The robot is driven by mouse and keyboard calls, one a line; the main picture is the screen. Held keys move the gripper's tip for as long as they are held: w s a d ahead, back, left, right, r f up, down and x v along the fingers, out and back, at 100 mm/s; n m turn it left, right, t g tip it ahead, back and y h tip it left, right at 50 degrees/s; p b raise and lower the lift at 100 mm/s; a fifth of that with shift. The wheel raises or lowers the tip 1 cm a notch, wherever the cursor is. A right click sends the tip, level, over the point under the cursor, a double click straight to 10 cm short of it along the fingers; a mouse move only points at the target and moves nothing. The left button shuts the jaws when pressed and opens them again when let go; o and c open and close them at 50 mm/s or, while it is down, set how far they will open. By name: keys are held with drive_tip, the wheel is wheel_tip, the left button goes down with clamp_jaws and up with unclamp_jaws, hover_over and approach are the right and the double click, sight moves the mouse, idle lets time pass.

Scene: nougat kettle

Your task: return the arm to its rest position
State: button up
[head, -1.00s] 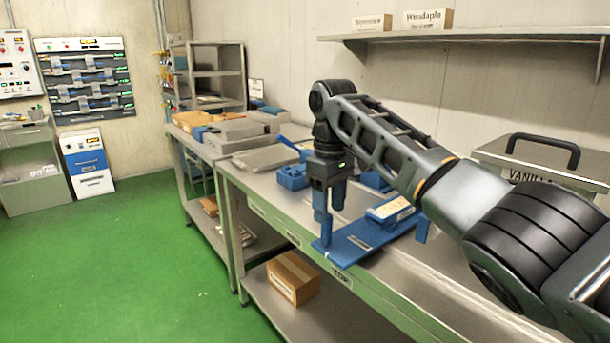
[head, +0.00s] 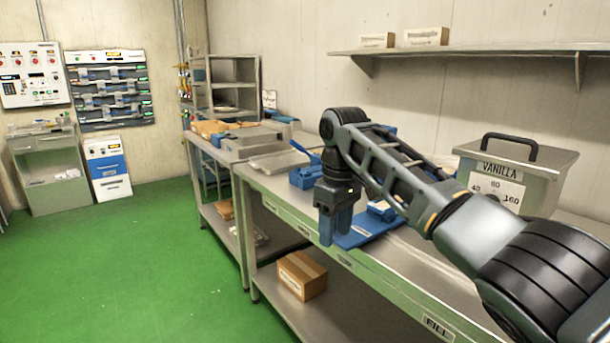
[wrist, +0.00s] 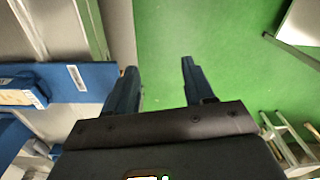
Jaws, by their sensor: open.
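My arm reaches in from the right of the head view, over the steel workbench (head: 405,268). My gripper (head: 335,240) points down at the bench's front edge. In the wrist view its two blue fingers (wrist: 160,68) are apart with nothing between them; green floor shows in the gap. A blue board (head: 362,236) lies on the bench just behind the gripper, and in the wrist view it lies to the left of the fingers (wrist: 85,82). A blue block with a pale top (head: 383,209) sits on that board, partly hidden by my arm.
A steel box labelled VANILLA (head: 555,175) stands at the right on the bench. A wall shelf (head: 480,51) carries two cartons. A brown carton (head: 302,276) sits on the lower shelf. Blue parts and trays stand at the far end. The green floor (head: 140,260) at left is clear.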

drive_tip(key=s+a+f+t+y, duration=0.1)
drive_tip(key=s+a+f, duration=0.2)
drive_tip(key=f, duration=0.4)
drive_tip(key=s+a+f+m+t+y, duration=0.1)
drive_tip(key=s+a+f+y, duration=0.2)
drive_tip(key=f, duration=0.5)
drive_tip(key=s+a+f+t, duration=0.1)
drive_tip(key=s+a+f, duration=0.3)
drive_tip(key=f, duration=0.3)
drive_tip(key=s+d+f+m+t+y, duration=0.1)
drive_tip(key=s+f+m+t, duration=0.1)
drive_tip(key=s+f, duration=0.35)
drive_tip(key=s+f+m+t+y, duration=0.1)
drive_tip(key=s+f+m+t, duration=0.15)
drive_tip(key=s, duration=0.65)
drive_tip(key=s+d+r+m+t+h, duration=0.2)
drive_tip(key=s+d, duration=0.5)
drive_tip(key=s, duration=0.3)
drive_tip(key=s+d+r+m+t+h, duration=0.1)
drive_tip(key=s+d+r+m+t, duration=0.1)
drive_tip(key=s+d, duration=0.7)
drive_tip(key=s+d+r+t+h, duration=0.1)
drive_tip(key=s+d+r, duration=0.3)
drive_tip(key=s+r, duration=0.3)
drive_tip(key=s+d+r+t+h, duration=0.2)
drive_tip(key=s+d+r, duration=0.2)
drive_tip(key=s+r, duration=0.4)
drive_tip(key=shift+d+r, duration=0.15)
drive_tip(key=shift+r, duration=1.1)
